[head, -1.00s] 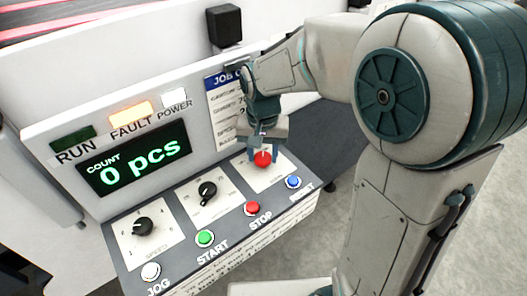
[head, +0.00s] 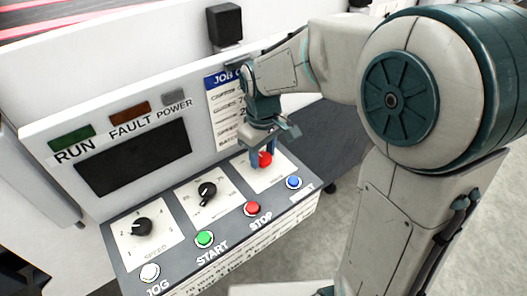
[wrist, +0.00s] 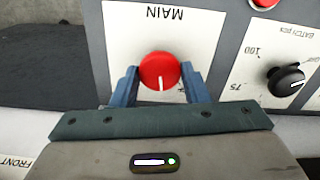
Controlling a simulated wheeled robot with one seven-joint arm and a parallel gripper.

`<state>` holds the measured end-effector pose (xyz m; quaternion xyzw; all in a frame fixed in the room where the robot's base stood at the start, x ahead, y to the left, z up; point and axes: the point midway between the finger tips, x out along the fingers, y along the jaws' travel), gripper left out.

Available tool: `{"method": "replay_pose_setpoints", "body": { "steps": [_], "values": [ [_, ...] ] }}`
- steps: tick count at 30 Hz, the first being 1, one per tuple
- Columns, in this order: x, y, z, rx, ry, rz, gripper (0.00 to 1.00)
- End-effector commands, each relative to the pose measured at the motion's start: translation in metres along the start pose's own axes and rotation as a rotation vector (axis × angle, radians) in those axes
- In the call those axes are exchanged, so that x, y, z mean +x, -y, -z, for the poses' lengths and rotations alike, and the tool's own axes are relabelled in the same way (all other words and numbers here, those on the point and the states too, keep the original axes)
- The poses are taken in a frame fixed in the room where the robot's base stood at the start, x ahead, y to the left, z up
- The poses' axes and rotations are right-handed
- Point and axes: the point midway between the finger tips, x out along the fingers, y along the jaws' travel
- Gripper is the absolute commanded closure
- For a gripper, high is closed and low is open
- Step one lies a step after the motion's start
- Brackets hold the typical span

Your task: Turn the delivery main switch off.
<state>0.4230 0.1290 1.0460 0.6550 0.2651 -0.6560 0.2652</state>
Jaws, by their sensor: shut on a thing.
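The main switch is a red round knob (head: 265,160) on a white plate at the right of the sloping control panel. In the wrist view the knob (wrist: 158,68) shows a white pointer line toward my gripper, and the plate's upside-down MAIN label is on the side away from it. My gripper (head: 262,154) is shut on the knob, one blue finger on each side. Its body hides part of the plate and any position marks there. The count display (head: 135,158) is dark. The POWER (head: 174,99), FAULT (head: 130,114) and RUN (head: 73,140) lamps are unlit.
Beside the switch are a black batch knob (head: 207,190) and a black speed knob (head: 143,227). Along the front edge are white JOG (head: 150,272), green START (head: 204,239), red STOP (head: 252,209) and blue (head: 293,182) buttons. A job card (head: 224,105) stands behind my gripper.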

Motion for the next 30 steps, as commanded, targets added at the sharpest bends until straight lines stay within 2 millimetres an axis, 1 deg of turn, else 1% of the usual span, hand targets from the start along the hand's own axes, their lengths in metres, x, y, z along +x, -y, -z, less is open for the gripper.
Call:
{"method": "replay_pose_setpoints", "body": {
  "steps": [9,15,22,30],
  "values": [
    [-0.0021,-0.0016,0.0007,-0.288,-0.004,-0.004,0.82],
    [-0.0022,-0.0017,0.0009,-0.440,-0.004,-0.005,0.82],
    [-0.0022,-0.0022,0.0009,-0.557,-0.005,-0.005,0.82],
    [-0.0021,-0.0024,0.0011,-0.618,-0.005,-0.006,0.82]
  ]
}}
